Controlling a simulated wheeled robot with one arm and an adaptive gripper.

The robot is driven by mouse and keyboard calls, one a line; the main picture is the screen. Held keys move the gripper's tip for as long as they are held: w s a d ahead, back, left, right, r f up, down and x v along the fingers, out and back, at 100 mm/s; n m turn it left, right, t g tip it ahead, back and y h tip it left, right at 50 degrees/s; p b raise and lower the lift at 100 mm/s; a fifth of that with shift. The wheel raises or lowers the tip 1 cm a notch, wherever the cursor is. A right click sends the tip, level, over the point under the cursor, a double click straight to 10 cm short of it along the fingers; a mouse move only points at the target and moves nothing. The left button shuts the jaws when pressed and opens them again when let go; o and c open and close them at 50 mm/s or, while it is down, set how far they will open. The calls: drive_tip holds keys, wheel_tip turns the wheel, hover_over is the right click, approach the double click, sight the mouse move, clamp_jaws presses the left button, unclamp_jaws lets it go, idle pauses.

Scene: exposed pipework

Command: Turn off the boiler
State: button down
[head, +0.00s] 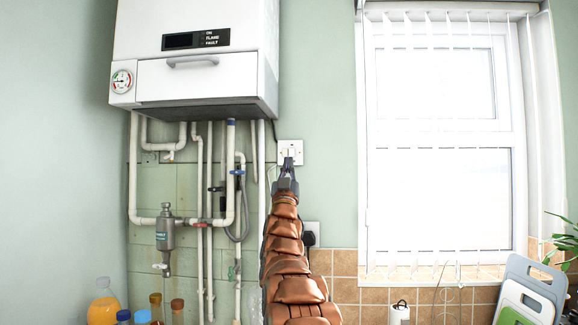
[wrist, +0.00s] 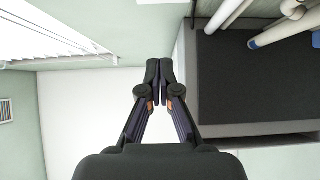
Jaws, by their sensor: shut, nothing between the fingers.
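The white boiler (head: 196,55) hangs on the wall at the upper left of the head view. Its dark panel reads ON, FLAME, FAULT; the lights are too small to tell. A white wall switch (head: 290,152) is to the right of the pipes, below the boiler. My gripper (head: 287,164) is shut and empty, its tips at the switch's lower part in the picture; I cannot tell whether they touch it. The gripper partly hides the switch. In the wrist view my gripper (wrist: 159,62) points up with its fingers together, and the boiler's dark underside (wrist: 255,75) is to the right.
White pipes (head: 200,245) with blue-handled valves run below the boiler. A plugged socket (head: 311,236) is right of my arm. A bright window (head: 440,150) with blinds is at the right. Bottles (head: 104,305) stand at the lower left, cutting boards (head: 530,292) at the lower right.

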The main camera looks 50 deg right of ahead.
drive_tip(key=shift+a+r+b+v, duration=0.1)
drive_tip(key=shift+b+v, duration=0.1)
drive_tip(key=shift+v, duration=0.5)
drive_tip(key=shift+a+r+b+v, duration=0.1)
drive_tip(key=shift+b+v, duration=0.1)
drive_tip(key=shift+v, duration=0.55)
drive_tip(key=shift+s, duration=0.15)
